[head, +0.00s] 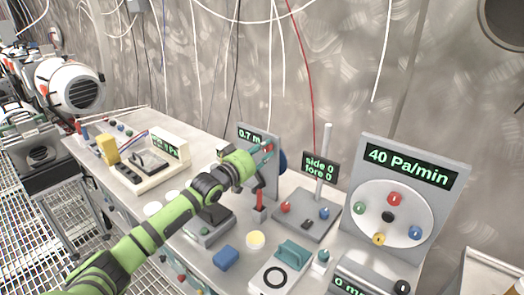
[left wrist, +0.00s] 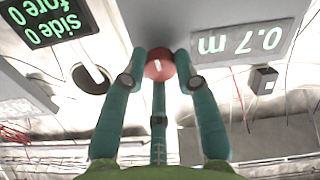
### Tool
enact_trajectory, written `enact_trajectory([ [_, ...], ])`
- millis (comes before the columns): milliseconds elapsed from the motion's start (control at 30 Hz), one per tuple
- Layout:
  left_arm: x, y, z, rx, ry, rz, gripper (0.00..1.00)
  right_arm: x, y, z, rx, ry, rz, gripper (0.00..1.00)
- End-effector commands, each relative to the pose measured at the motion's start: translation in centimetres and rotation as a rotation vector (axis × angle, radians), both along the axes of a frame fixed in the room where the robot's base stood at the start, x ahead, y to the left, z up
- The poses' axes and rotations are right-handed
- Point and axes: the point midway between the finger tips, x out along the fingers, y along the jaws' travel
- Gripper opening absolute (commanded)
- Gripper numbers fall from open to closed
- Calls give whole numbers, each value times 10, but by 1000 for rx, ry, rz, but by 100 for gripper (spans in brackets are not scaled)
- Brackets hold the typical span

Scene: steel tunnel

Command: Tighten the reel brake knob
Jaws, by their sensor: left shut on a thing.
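The red reel brake knob (left wrist: 160,66) with a white mark sits on the grey panel that reads 0.7 m (left wrist: 240,42), upside down in the left wrist view. My left gripper (left wrist: 160,72) has teal fingers closed around the knob. In the head view the left gripper (head: 265,162) is at the face of the 0.7 m panel (head: 246,135), and its fingers mostly hide the knob. A blue round part (head: 283,161), perhaps the reel, shows behind the panel's right edge. My right gripper is not in view.
A base with a post and a "side 0 fore 0" display (head: 320,165) stands just right of the gripper. A 40 Pa/min panel (head: 405,168) is further right.

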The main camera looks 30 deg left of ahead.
Motion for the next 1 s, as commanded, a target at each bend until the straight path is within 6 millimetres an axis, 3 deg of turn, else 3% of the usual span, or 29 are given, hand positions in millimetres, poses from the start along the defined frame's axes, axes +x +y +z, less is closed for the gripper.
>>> enact_trajectory([
  [300,0,-1,-6,99,5,-2,0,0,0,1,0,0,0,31],
  [767,-1,-1,-8,112,8,-2,0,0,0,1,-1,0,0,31],
  [800,-1,-1,-9,111,9,-2,35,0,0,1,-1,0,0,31],
  [833,-1,-1,-9,111,9,-2,47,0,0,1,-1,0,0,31],
  [867,-1,-1,-9,111,9,-2,54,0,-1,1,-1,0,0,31],
  [1000,-1,-1,-6,110,4,-1,54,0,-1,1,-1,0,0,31],
])
